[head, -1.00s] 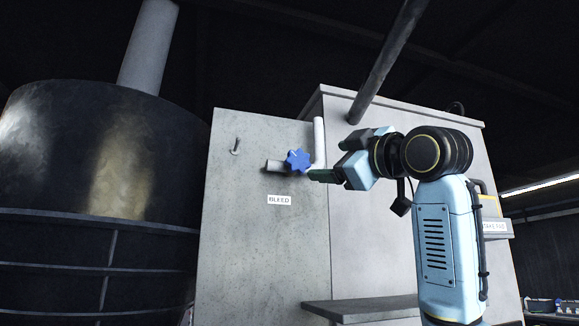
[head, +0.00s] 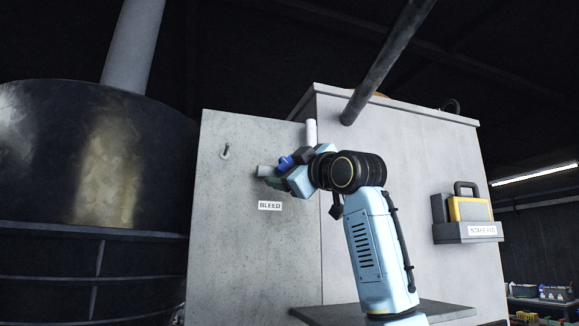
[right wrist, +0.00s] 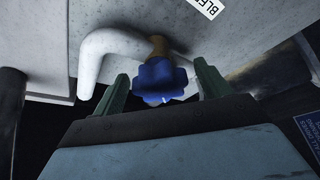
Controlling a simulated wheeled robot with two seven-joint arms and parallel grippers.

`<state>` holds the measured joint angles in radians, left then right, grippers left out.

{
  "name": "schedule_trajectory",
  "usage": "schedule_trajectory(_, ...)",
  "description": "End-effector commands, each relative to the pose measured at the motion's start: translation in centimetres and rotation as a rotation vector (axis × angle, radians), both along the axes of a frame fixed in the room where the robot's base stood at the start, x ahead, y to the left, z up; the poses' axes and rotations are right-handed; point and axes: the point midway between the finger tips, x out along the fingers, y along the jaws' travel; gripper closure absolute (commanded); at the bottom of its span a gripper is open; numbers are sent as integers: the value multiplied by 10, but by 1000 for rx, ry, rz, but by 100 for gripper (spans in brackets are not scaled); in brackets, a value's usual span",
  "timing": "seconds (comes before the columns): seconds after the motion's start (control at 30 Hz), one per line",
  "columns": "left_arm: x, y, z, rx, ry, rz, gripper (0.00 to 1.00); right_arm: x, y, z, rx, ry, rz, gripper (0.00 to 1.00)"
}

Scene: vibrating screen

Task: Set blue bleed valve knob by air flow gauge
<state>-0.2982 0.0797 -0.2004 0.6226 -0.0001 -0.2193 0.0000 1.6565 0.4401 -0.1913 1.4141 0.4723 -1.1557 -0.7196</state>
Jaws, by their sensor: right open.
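The blue bleed valve knob (head: 286,163) is on a pale pipe on the grey panel, above the BLEED label (head: 270,206). In the head view my right gripper (head: 274,178) covers much of it. In the right wrist view the lobed knob (right wrist: 160,82) sits between the two green fingers of my right gripper (right wrist: 163,88), with a gap visible on the right side. The gripper is open around or just in front of the knob; I cannot tell whether a finger touches it. No air flow gauge is identifiable. My left gripper is not in view.
A white bent pipe (right wrist: 110,45) runs close beside the left finger. A small peg (head: 225,152) sticks out of the panel. A dark shelf (head: 440,311) lies low in front. A yellow-and-grey case (head: 468,208) sits in a holder at right. A large dark drum (head: 60,160) stands at left.

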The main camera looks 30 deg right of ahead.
Motion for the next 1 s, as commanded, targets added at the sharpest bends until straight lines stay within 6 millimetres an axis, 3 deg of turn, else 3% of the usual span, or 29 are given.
schedule_trajectory(0.07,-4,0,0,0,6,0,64,0,0,0,0,0,0,24)
schedule_trajectory(0.4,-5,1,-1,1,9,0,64,0,0,0,0,1,1,68)
schedule_trajectory(0.73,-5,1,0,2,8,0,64,-1,0,1,-174,42,-1,68)
schedule_trajectory(1.0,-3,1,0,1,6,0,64,-1,1,0,-193,47,2,68)
